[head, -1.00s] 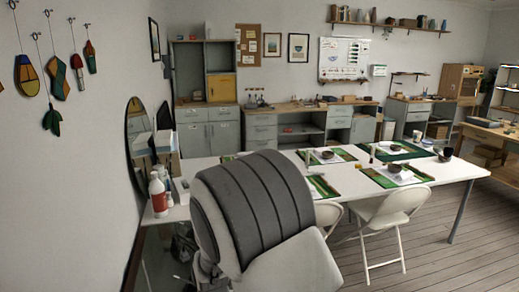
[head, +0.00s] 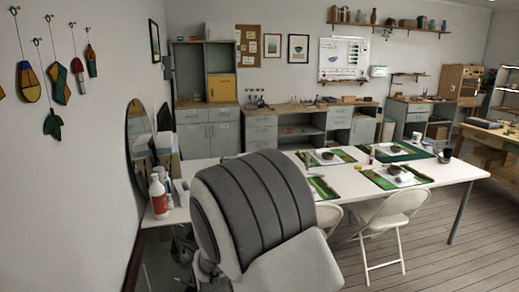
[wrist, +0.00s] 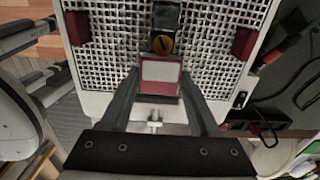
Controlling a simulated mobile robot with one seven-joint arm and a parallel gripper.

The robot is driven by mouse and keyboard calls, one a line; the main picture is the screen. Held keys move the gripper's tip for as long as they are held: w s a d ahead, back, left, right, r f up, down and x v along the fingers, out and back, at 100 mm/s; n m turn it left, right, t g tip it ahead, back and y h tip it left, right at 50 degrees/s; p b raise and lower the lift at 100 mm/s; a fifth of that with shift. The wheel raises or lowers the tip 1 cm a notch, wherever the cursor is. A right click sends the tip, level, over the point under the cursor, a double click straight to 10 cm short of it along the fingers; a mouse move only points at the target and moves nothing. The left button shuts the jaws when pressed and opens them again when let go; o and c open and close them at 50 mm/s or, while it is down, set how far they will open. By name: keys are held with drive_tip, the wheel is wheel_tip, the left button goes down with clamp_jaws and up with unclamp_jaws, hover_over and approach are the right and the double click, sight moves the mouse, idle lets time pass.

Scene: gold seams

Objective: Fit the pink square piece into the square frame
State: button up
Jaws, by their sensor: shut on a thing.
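My gripper (wrist: 160,76) shows in the wrist view, its two dark fingers closed on a small square piece (wrist: 160,70) with a pale pinkish face and dark red edges. The piece sits between the fingertips, over the near edge of a white grid board (wrist: 110,50). A dark block with a round orange-yellow spot (wrist: 163,44) lies just beyond the piece. I cannot tell whether the piece touches the board or that block. I cannot make out a square frame for certain. In the head view my own grey arm hides the gripper and the piece.
Dark red blocks (wrist: 77,27) (wrist: 244,43) sit at both sides of the grid board. In the head view a white table (head: 455,172) holds green mats and bowls (head: 394,169). White folding chairs (head: 388,212) stand before it. A white-and-red bottle (head: 158,196) stands at left.

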wheel_tip(320, 180, up, 10)
drive_tip(key=p, duration=0.7)
drive_tip(key=shift+f+p, duration=0.2)
drive_tip(key=shift+p, duration=0.1)
idle(1.0)
drive_tip(key=shift+d, duration=0.1)
